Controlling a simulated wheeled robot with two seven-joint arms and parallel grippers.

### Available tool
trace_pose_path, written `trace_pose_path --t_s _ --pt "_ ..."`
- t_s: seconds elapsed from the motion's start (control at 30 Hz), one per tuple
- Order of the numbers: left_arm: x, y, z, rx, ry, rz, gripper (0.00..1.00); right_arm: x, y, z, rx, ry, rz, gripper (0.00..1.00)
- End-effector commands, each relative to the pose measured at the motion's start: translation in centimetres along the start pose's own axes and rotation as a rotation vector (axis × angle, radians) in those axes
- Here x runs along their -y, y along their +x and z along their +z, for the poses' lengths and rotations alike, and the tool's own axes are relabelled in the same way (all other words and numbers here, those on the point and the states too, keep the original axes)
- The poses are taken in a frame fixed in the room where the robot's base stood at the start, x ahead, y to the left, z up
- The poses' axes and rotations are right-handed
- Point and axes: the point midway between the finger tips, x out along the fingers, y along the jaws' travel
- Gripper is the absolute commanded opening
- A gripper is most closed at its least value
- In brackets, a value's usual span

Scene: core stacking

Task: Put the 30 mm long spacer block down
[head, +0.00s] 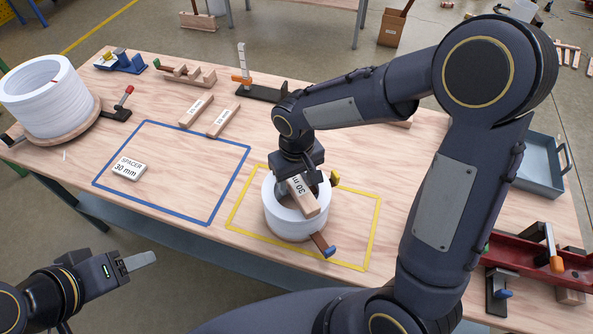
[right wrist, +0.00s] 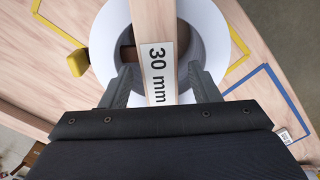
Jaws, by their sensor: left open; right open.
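The long wooden spacer block with a "30 mm" label (head: 306,197) lies across the top of a white ring-shaped core (head: 290,227), over its hole. In the right wrist view, the block (right wrist: 154,30) runs away from me over the core (right wrist: 225,45). My right gripper (head: 300,180) is open, with its fingers on either side of the near part of the block; it also shows in the right wrist view (right wrist: 162,88). Whether the fingers touch the block is unclear. My left gripper (head: 142,260) is open and empty, off the table's front edge.
The core stands inside a yellow outline (head: 367,235), with clamps at its side. A short block labelled "SPACER 30 mm" (head: 129,168) lies in the blue outline (head: 200,138). Two labelled bars (head: 221,121) lie behind. A stack of white rings (head: 45,90) stands far left.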

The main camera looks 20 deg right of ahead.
Motion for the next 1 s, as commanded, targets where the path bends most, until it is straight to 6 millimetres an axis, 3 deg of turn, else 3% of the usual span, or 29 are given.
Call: trace_pose_path --t_s 0.17,0.4,0.6,0.87,1.0 --pt "-0.1 -0.1 -0.1 0.0 0.0 0.0 0.54 0.0 -2.4 -0.1 -0.005 0.001 0.0 0.56" --pt "-0.1 -0.2 -0.1 0.0 0.0 0.0 0.54 0.0 -7.7 -0.1 -0.007 0.0 -0.001 0.56" --pt "-0.1 -0.2 -0.1 0.0 0.0 0.0 0.54 0.0 -10.9 -0.1 -0.004 0.001 -0.001 0.56" --pt "-0.1 -0.2 -0.1 0.0 0.0 0.0 0.54 0.0 -12.2 0.0 -0.001 0.0 -0.001 0.56" --pt "-0.1 -0.2 -0.1 0.0 0.0 0.0 0.54 -1.1 -12.8 1.3 -0.024 0.024 -0.031 0.56"
